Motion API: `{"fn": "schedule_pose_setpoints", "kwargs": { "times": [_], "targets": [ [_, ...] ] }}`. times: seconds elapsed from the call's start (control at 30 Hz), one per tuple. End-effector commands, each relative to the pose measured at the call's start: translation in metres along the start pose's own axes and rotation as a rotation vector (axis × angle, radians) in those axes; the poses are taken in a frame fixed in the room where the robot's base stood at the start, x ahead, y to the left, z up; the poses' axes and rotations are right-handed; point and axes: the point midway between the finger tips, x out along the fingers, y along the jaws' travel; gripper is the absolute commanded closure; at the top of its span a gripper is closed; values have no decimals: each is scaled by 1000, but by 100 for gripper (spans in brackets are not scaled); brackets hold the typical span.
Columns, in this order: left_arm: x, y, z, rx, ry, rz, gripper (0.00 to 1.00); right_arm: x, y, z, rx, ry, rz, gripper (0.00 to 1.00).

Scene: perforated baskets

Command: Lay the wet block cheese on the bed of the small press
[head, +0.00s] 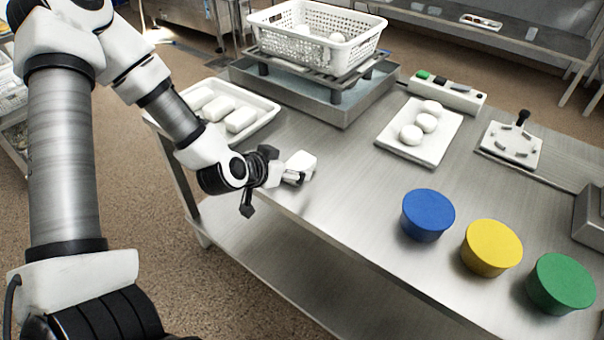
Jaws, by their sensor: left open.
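A white block cheese (302,161) is near the left edge of the steel table, right at the fingertips of my left gripper (294,178). The gripper is open; I cannot tell whether the block sits between the fingers or just beside them. More white blocks (241,119) lie in a white tray (269,114) behind my left arm. A flat white plate with small grey pieces and a black knob (512,145) stands at the right; I cannot tell whether it is the small press. A grey metal body (589,217) is cut off at the right edge. My right gripper is out of view.
A white perforated basket (290,43) with round white pieces stands on a rack over a metal basin (338,112). A white board (394,143) holds three round white pieces. Blue (428,213), yellow (491,246) and green (561,282) cylinders stand at the front right. The table's middle is clear.

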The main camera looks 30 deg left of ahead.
Motion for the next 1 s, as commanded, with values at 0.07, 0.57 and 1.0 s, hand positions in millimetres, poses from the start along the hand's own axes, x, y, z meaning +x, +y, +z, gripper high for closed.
{"fn": "schedule_pose_setpoints", "kwargs": {
  "times": [0.07, 0.57, 1.0],
  "targets": [
    [18, 0, 2, 8, -2, -2, 13, 8, 0, 0, 0, 1, 0, 60],
    [37, 1, -1, -1, -2, 2, 59, 10, 0, 0, 0, 1, 0, 60],
    [36, 1, -2, -1, -3, 1, 92, 8, 0, 0, 0, 1, 0, 60]
  ]
}}
